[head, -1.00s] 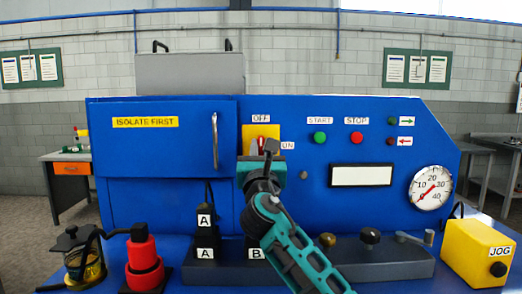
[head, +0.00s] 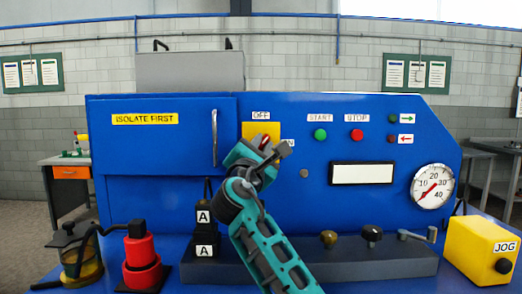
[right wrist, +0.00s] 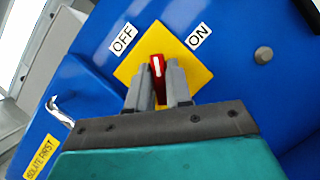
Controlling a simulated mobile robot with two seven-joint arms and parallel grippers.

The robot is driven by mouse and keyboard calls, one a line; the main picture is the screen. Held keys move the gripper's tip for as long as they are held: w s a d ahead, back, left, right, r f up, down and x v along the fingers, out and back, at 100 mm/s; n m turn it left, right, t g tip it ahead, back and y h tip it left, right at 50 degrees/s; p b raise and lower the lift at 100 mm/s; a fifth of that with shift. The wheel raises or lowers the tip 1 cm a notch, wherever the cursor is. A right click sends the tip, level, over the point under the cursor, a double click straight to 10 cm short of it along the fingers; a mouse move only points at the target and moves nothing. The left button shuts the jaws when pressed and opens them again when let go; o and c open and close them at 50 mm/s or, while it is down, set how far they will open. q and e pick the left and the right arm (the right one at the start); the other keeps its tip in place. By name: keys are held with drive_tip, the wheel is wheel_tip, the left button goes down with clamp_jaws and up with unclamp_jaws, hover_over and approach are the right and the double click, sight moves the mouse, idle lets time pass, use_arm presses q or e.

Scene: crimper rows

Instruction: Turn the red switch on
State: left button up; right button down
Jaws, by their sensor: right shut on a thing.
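The red switch (right wrist: 157,66) sits on a yellow plate (right wrist: 190,62) on the blue panel. In the right wrist view its white mark points about midway between the OFF label (right wrist: 123,38) and the ON label (right wrist: 200,36). My right gripper (right wrist: 159,82) is shut on the switch, one grey finger on each side. In the head view my right gripper (head: 279,152) is tilted in front of the plate. It hides most of the switch and part of the ON label. My left gripper is not in view.
Green START (head: 320,134) and red STOP (head: 357,135) buttons are right of the switch. A door handle (head: 215,138) is to its left. Below stand black blocks marked A (head: 204,217), a grey base with several knobs (head: 400,262), and a yellow JOG box (head: 480,250).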

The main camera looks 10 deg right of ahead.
drive_tip(key=m+g, duration=0.1)
drive_tip(key=m, duration=0.2)
drive_tip(key=m+g+h, duration=0.1)
drive_tip(key=m, duration=0.1)
drive_tip(key=shift+a+m+p, duration=0.1)
drive_tip(key=shift+m+p, duration=0.25)
drive_tip(key=shift+m, duration=0.05)
drive_tip(key=m+g+p, duration=0.1)
drive_tip(key=m+g, duration=0.1)
drive_tip(key=m, duration=0.3)
drive_tip(key=shift+p, duration=0.3)
drive_tip(key=shift+m, duration=0.3)
drive_tip(key=c, duration=1.1)
unclamp_jaws()
